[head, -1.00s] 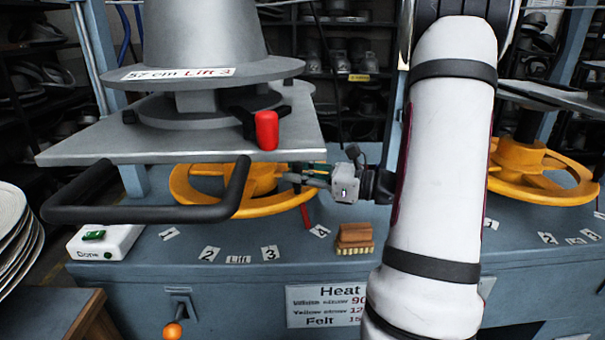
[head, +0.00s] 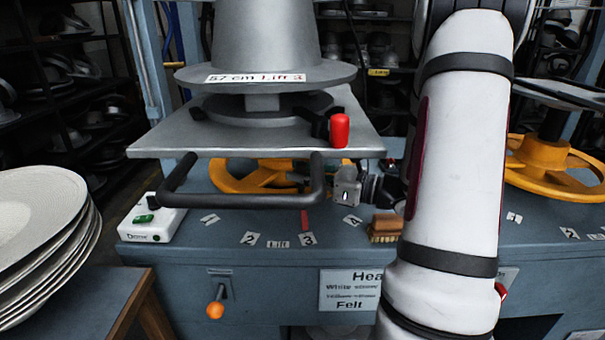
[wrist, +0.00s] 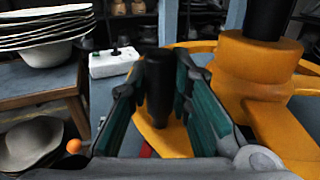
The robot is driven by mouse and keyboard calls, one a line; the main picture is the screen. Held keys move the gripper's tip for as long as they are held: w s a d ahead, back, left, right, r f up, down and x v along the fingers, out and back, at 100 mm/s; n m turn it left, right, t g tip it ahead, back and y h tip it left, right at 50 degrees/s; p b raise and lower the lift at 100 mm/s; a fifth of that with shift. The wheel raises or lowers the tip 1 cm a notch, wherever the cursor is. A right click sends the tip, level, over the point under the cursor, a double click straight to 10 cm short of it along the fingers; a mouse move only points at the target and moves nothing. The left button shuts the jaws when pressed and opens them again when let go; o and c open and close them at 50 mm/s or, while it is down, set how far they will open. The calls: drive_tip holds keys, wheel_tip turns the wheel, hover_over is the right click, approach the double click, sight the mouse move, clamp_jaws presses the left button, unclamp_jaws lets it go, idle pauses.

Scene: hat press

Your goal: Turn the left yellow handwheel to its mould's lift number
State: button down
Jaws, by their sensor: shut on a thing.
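The left yellow handwheel (head: 235,180) lies under the press plate, partly hidden. Its hub and spokes (wrist: 262,75) fill the right of the wrist view. Its red pointer (head: 304,219) stands just behind the number 3 card (head: 307,239). The grey mould (head: 268,40) above carries a label (head: 262,78) reading "57 cm Lift 3". My gripper (head: 347,187) is at the right side of the wheel. In the wrist view its green-padded fingers (wrist: 158,100) are shut on the wheel's upright black knob (wrist: 158,82).
A black bar handle (head: 245,201) and a red-knobbed clamp (head: 339,130) sit above the wheel. A white box with a green button (head: 153,222) is at left. A brush (head: 385,228) lies right of the number 4 card (head: 352,221). Stacked pale hats (head: 45,235) stand at left.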

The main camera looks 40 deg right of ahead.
drive_tip(key=shift+a, duration=0.1)
drive_tip(key=c, duration=1.4)
unclamp_jaws()
drive_tip(key=shift+c, duration=0.2)
drive_tip(key=v, duration=1.2)
